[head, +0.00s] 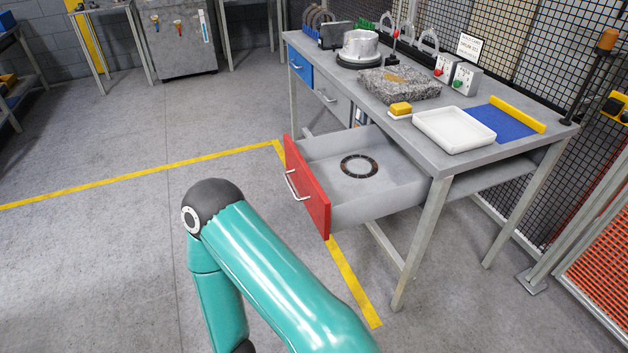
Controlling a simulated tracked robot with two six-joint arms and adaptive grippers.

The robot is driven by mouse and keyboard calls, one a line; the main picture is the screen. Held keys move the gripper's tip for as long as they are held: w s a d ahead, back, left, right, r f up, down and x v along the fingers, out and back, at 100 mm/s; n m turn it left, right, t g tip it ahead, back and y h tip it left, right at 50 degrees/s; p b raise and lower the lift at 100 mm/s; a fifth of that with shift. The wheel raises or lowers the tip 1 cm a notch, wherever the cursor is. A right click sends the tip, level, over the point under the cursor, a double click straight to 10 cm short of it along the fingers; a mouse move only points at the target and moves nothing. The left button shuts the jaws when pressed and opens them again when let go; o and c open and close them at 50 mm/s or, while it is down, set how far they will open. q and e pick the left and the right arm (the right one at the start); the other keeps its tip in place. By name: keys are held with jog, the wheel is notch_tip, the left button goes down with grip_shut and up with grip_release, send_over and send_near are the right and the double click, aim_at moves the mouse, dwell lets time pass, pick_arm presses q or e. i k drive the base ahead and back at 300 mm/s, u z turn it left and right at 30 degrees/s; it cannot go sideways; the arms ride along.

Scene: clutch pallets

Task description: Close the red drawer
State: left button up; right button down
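The red drawer (308,189) is pulled well out from under the right part of the workbench, with its red front and silver handle (296,186) facing left. A dark clutch ring (359,166) lies flat on the drawer floor. A teal arm of mine with a dark elbow joint rises from the bottom of the view, in front of and to the left of the drawer, apart from it. Neither of my grippers is in view.
The grey workbench (455,103) holds a white tray (453,130), a blue mat (500,123), a stone slab (399,84) and a metal housing (359,47). A blue drawer (300,66) and a grey drawer (328,95) are shut. Open floor (120,240) lies left.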

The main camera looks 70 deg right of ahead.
aim_at(336, 201)
jog(key=z, duration=0.3)
jog(key=i, duration=0.65)
jog(key=z, duration=0.9)
jog(key=i, duration=0.7)
jog(key=z, duration=0.35)
jog(key=k, duration=0.85)
jog(key=z, duration=0.2)
jog(key=i, duration=0.85)
jog(key=u, duration=0.1)
